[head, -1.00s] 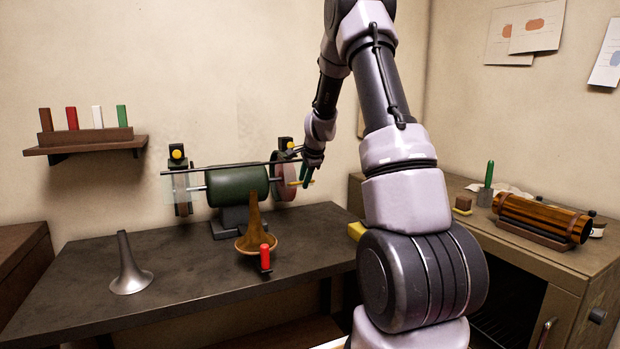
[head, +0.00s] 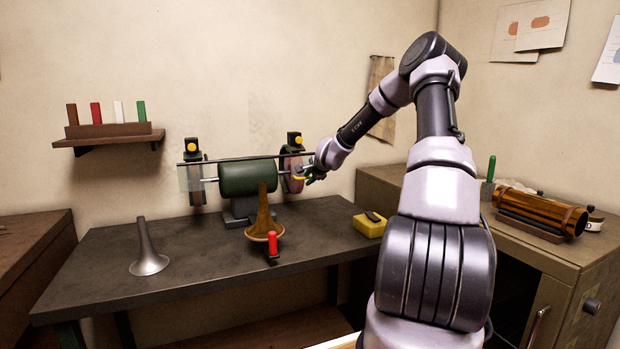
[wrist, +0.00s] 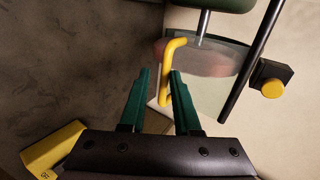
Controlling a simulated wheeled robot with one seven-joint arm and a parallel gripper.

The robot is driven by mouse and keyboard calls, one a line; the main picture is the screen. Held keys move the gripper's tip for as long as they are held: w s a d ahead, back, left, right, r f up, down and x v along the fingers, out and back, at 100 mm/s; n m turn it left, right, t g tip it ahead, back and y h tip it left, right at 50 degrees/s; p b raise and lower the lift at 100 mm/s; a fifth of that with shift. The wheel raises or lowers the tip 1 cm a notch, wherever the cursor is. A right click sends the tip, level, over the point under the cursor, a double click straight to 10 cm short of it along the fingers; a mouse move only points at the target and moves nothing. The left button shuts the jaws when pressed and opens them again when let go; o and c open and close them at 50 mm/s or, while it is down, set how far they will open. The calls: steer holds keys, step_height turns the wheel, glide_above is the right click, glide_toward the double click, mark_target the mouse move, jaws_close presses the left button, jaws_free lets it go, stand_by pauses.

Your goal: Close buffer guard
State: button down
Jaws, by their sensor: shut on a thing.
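The buffer (head: 245,178) is a green motor with a wheel at each end, standing on the dark bench. Its right wheel (head: 290,180) is pinkish and partly hidden. A clear guard (wrist: 225,68) with a yellow handle (wrist: 168,85) lies in front of my gripper (wrist: 159,72) in the wrist view. The green fingers are shut on the yellow handle, which passes between them. In the head view my gripper (head: 309,176) is at the right wheel, small and partly hidden. Another clear guard panel (head: 189,178) shows at the left wheel.
A long dark bar (head: 240,158) runs across above the motor. A grey bell (head: 148,262) stands left, a yellow block (head: 369,224) right. The bench between the bells is clear.

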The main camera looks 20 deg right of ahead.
steer(key=shift+s+f, duration=0.2)
steer(key=shift+f, duration=0.35)
steer(key=shift+s+f, duration=0.15)
steer(key=shift+f, duration=0.35)
steer(key=c, duration=0.9)
jaws_free()
steer(key=shift+w, duration=0.1)
steer(key=v, duration=1.1)
steer(key=shift+w+r, duration=0.2)
steer(key=shift+r, duration=0.05)
